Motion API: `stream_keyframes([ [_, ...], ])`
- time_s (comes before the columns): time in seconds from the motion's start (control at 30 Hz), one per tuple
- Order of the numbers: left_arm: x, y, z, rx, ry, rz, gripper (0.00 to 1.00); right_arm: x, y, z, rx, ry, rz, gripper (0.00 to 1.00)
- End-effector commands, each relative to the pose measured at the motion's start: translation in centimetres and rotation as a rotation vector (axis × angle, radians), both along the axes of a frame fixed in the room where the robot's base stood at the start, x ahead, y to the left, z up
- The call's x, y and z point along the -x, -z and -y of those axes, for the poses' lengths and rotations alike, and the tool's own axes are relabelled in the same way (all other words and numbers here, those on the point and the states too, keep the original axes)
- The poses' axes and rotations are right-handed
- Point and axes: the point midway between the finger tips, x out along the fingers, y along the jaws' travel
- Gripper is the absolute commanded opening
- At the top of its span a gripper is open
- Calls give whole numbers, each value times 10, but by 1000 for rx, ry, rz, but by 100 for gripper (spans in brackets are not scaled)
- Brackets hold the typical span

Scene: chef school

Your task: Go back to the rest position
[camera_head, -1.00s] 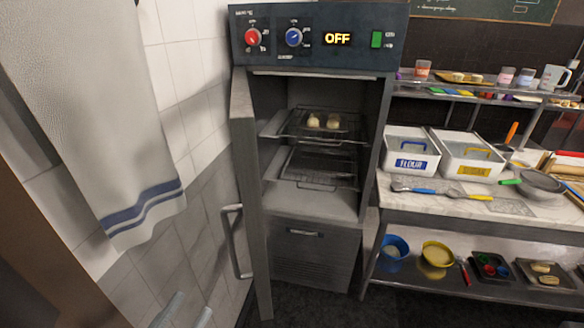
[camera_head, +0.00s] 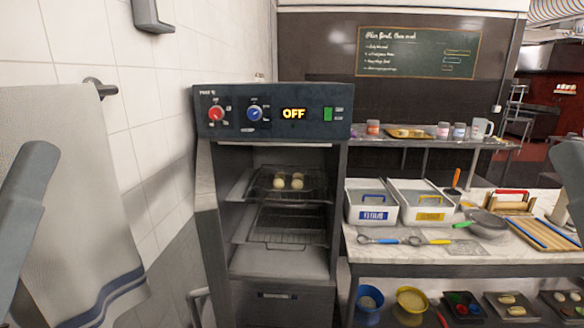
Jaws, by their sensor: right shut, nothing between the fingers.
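My right gripper (camera_head: 572,180) shows only as a grey part cut off by the right edge. It is shut and holds nothing visible. It is in front of the counter's right end, apart from the oven. A grey part of my left arm (camera_head: 27,195) stands upright at the left edge, in front of the towel; its gripper is not in view. The oven (camera_head: 273,112) stands in the middle with its door (camera_head: 207,235) open to the left and its display reading OFF. Two pale dough balls (camera_head: 288,182) sit on a tray on its upper rack.
A white towel (camera_head: 75,190) hangs on the left wall. Right of the oven is a counter (camera_head: 400,256) with a flour bin (camera_head: 371,206), a second bin (camera_head: 422,206), scoops and a sieve. A lower shelf holds bowls and trays. A shelf and chalkboard (camera_head: 418,52) are behind.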

Motion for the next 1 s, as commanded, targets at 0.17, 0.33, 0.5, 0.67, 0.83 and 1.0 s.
stream_keyframes([
  [0.17,0,-96,0,-1,-1,-1,52,0,-96,0,0,0,-1,0],
  [0.33,0,-180,0,-2,-1,-1,52,0,-181,0,0,0,-1,0],
  [0.5,0,-239,0,-2,-1,-2,52,0,-239,0,0,0,-1,0],
  [0.67,-1,-256,0,-2,-1,-2,52,0,-256,0,0,0,-2,0],
  [0.83,0,-252,0,-2,-1,-2,52,-1,-252,0,0,0,-2,0],
  [1.0,0,-252,0,-2,-1,-2,52,0,-252,0,0,0,-2,0],
])
